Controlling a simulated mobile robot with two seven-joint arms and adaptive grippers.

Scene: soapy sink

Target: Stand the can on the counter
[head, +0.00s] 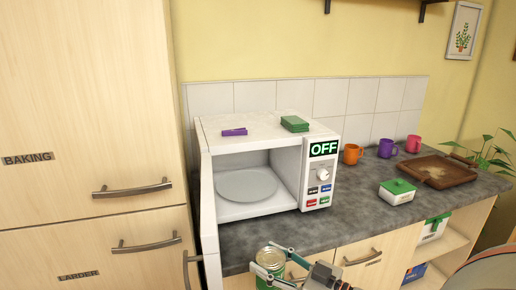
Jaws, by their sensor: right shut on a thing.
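A can with a silvery top and green side (270,257) shows at the bottom of the head view, in front of the counter's front edge. It looks upright; its lower part is cut off by the frame edge. My right gripper (268,265) is shut on the can, with its fingers around the can's upper part. The grey counter (350,225) runs behind it from the microwave to the right. My left gripper is not in view.
An open white microwave (322,190) stands on the counter, its door swung toward me at the left. A white box with a green lid (397,192), a brown tray (455,180) and several mugs (387,148) stand to the right.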

